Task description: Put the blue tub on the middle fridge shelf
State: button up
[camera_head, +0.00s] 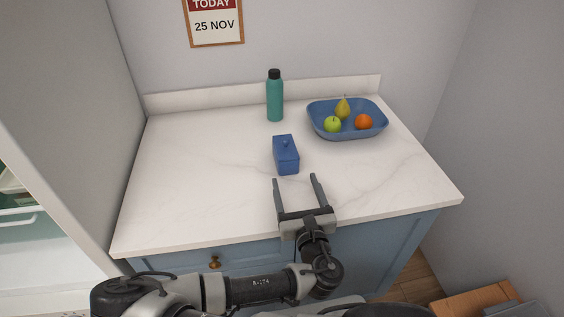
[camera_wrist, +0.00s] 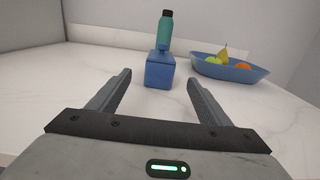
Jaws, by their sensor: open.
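The blue tub (camera_head: 287,158) is a small box with a knobbed lid, upright on the white counter. In the wrist view the tub (camera_wrist: 159,73) stands ahead of my gripper, roughly between the lines of the two fingers. My gripper (camera_head: 295,181) is open and empty over the front part of the counter, just short of the tub and not around it. Its fingers also show in the wrist view (camera_wrist: 158,80). The open fridge (camera_head: 30,222) shows only in part at the left edge of the head view. Its middle shelf cannot be made out for certain.
A teal bottle (camera_head: 275,97) with a black cap stands behind the tub. A blue bowl (camera_head: 322,128) with a green apple, a pear and an orange stands to the right. The counter (camera_head: 195,170) is clear on the left. A side panel stands between counter and fridge.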

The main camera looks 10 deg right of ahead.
aim_at(289, 165)
jog(key=w+b, duration=0.2)
jog(key=w, duration=0.3)
jog(key=shift+w+r+b, duration=0.1)
jog(key=shift+w+b, duration=0.05)
jog(key=shift+b, duration=0.25)
jog(key=shift+w+f+b, duration=0.6)
jog(key=shift+b, duration=0.3)
jog(key=w+b, duration=0.1)
jog(key=b, duration=0.2)
jog(key=shift+a, duration=0.3)
jog(key=w+b, duration=0.1)
jog(key=b, duration=0.3)
jog(key=shift+w+d+b, duration=0.1)
jog(key=shift+w+b, duration=0.05)
jog(key=shift+b, duration=0.8)
jog(key=shift+r+b, duration=0.1)
jog(key=shift+b, duration=0.5)
jog(key=shift+w+d+r+b, duration=0.1)
jog(key=shift+d+r+b, duration=0.2)
jog(key=shift+b, duration=0.25)
jog(key=w, duration=0.5)
jog(key=shift+w+b, duration=0.4)
jog(key=shift+r, duration=0.15)
jog(key=c, duration=1.5)
